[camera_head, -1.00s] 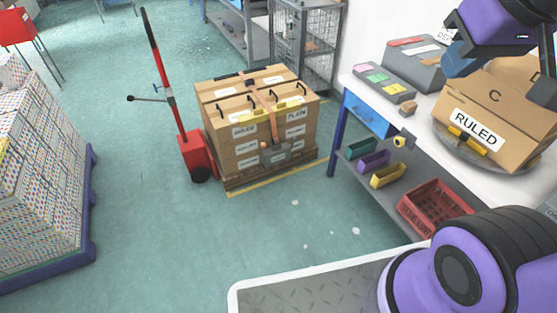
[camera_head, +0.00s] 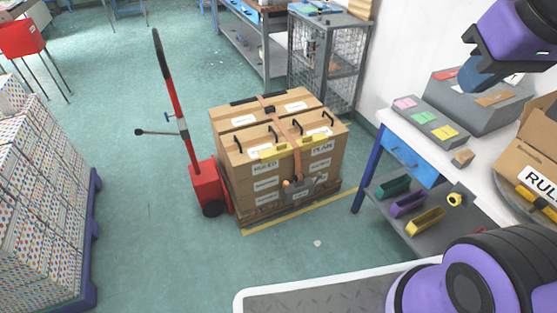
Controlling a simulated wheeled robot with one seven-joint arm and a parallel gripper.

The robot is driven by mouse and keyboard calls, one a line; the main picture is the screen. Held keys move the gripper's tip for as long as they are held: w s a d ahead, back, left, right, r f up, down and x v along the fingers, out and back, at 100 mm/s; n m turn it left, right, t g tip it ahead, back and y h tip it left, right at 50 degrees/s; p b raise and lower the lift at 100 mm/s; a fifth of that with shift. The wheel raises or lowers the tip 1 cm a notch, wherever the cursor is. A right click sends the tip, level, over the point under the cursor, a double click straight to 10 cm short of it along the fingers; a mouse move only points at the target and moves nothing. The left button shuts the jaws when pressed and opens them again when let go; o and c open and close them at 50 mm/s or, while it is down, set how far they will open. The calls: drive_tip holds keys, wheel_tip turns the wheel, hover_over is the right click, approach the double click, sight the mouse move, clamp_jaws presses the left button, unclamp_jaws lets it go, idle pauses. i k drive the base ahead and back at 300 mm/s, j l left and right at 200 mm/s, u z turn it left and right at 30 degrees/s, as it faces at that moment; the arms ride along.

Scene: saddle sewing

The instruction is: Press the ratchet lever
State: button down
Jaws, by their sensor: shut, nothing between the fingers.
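The ratchet (camera_head: 301,188) is a small grey metal piece with an orange part at its left. It sits low on the front of the stacked cartons (camera_head: 262,180), on an orange strap (camera_head: 283,124) that runs over the top. Its lever is too small to make out clearly. My gripper (camera_head: 482,76), with a blue end below a dark bracket, is at the upper right. It is shut and empty, over the bench side of the picture and well apart from the ratchet.
A red pallet truck (camera_head: 206,185) with an upright handle stands left of the cartons. A workbench (camera_head: 480,172) with bins and a carton is at the right. A wire cage (camera_head: 327,60) stands behind. Patterned boxes (camera_head: 40,200) fill the left.

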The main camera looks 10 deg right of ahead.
sight(285, 183)
drive_tip(key=i+j, duration=0.15)
drive_tip(key=i, duration=0.3)
drive_tip(key=i+j, duration=0.15)
drive_tip(key=i, duration=0.25)
drive_tip(key=i+j, duration=0.2)
drive_tip(key=i, duration=0.25)
drive_tip(key=l+z, duration=0.05)
